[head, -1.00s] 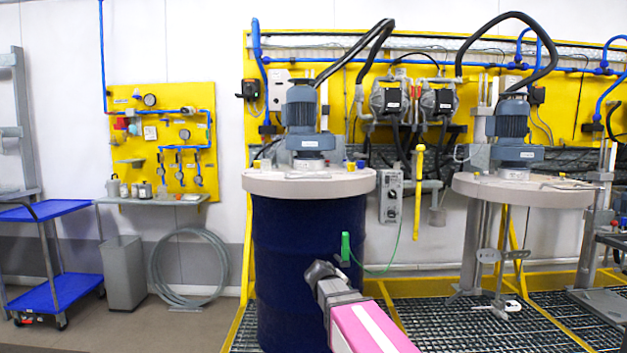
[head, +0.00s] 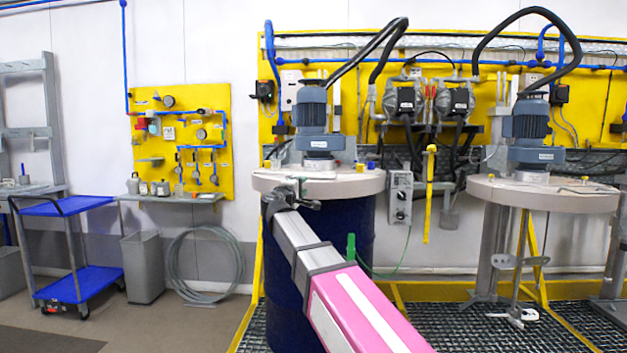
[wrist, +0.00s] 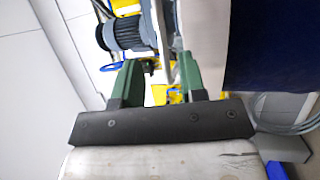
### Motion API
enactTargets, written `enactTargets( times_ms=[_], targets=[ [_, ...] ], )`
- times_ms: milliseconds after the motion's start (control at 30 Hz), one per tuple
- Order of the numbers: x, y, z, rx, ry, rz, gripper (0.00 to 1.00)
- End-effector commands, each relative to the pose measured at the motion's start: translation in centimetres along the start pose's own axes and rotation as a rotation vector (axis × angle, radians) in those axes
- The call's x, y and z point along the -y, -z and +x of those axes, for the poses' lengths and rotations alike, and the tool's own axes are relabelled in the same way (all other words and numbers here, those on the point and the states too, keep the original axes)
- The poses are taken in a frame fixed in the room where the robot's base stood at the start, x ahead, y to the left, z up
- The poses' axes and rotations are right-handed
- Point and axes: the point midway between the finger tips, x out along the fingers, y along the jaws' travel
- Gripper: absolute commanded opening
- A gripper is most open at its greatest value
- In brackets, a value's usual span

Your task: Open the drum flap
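The blue drum (head: 345,235) stands under a pale round lid (head: 355,187) with a grey-blue motor (head: 312,115) on top. My gripper (head: 301,188) is at the lid's front left edge. In the wrist view its green fingers (wrist: 156,78) are apart, with a gap between them. The lid's pale edge (wrist: 207,45) shows beside the right finger, and the blue drum side (wrist: 270,45) lies further right. A small dark part (wrist: 149,65) shows between the fingers; I cannot tell what it is. I cannot clearly make out the flap; my gripper covers part of the lid.
A second agitator motor (head: 527,125) stands on a similar lid (head: 545,195) to the right, with no drum visible beneath. A green clamp (head: 351,247) with a cable is at the drum's side. A blue cart (head: 80,285) and grey bin (head: 143,268) stand left.

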Motion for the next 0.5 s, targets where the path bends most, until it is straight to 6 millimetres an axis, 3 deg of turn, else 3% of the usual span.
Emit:
enactTargets(
  times_ms=[300, 500],
  targets=[
    [0.0, 0.1, 5.9, 0.002, 0.000, 0.001, 0.38],
    [0.1, 0.1, 8.1, 0.000, 0.001, 0.001, 0.38]
  ],
)
